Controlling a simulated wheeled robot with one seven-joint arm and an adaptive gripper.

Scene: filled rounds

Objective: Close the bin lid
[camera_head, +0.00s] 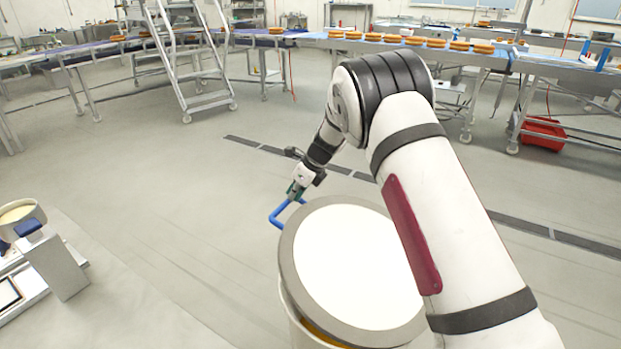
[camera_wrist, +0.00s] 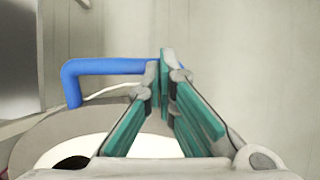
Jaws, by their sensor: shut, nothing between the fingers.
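The bin (camera_head: 296,322) stands at the front, right of centre, partly behind my arm. Its round lid (camera_head: 345,262) has a white middle and a grey rim and lies over the bin's top. A strip of orange shows below the lid's near edge, so a gap seems to be there. The blue handle (camera_head: 277,216) sticks out from the lid's far left side; it also shows in the wrist view (camera_wrist: 105,67). My gripper (camera_head: 296,192) is at the handle. In the wrist view its fingertips (camera_wrist: 166,58) are together and empty, by the handle's right end; I cannot tell whether they touch it.
A grey machine (camera_head: 55,265) with a cream container (camera_head: 20,212) stands at the left. Conveyors (camera_head: 350,45) with round orange items and a step ladder (camera_head: 185,60) are at the back. A red crate (camera_head: 542,134) sits at the right. The floor between is clear.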

